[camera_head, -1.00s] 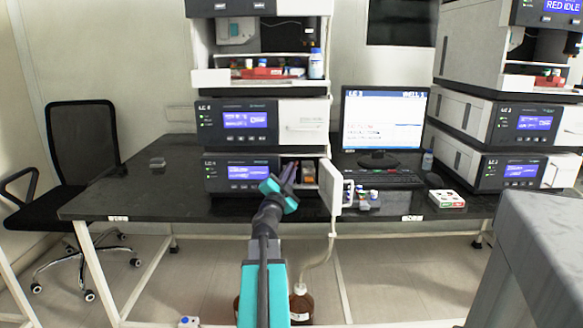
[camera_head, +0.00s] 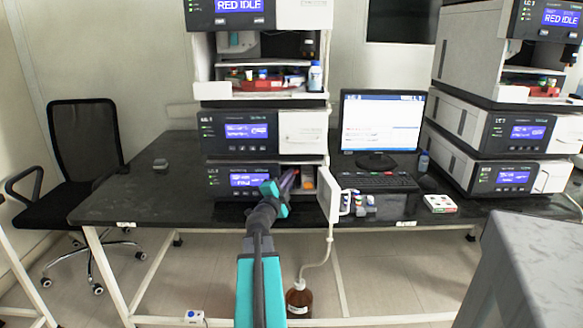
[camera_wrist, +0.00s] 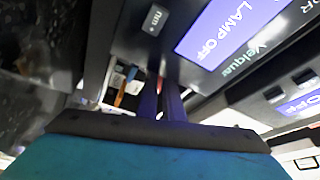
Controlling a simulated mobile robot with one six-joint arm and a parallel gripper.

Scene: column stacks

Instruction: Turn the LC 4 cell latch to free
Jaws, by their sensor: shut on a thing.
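The LC 4 module (camera_head: 212,193) is the lowest unit of the left stack, and its screen is lit. Its white door (camera_head: 326,197) stands open on the right side of its compartment (camera_head: 319,168). My gripper (camera_head: 294,173) reaches into the compartment with its dark fingers close together. In the wrist view the fingers (camera_wrist: 161,88) are shut on a small red part (camera_wrist: 161,80), which looks like the cell latch. The fingers hide most of it, so its turn position cannot be told. An orange strip (camera_wrist: 121,92) is left of the fingers, and the screen (camera_wrist: 225,35) reads LAMP OFF.
Small bottles (camera_head: 360,202) stand on the black bench (camera_head: 160,205) right of the door. A white tray (camera_head: 440,203), keyboard (camera_head: 375,181) and monitor (camera_head: 383,122) are farther right. A brown bottle (camera_head: 299,301) with a tube stands on the floor. A grey block (camera_head: 535,260) is at front right.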

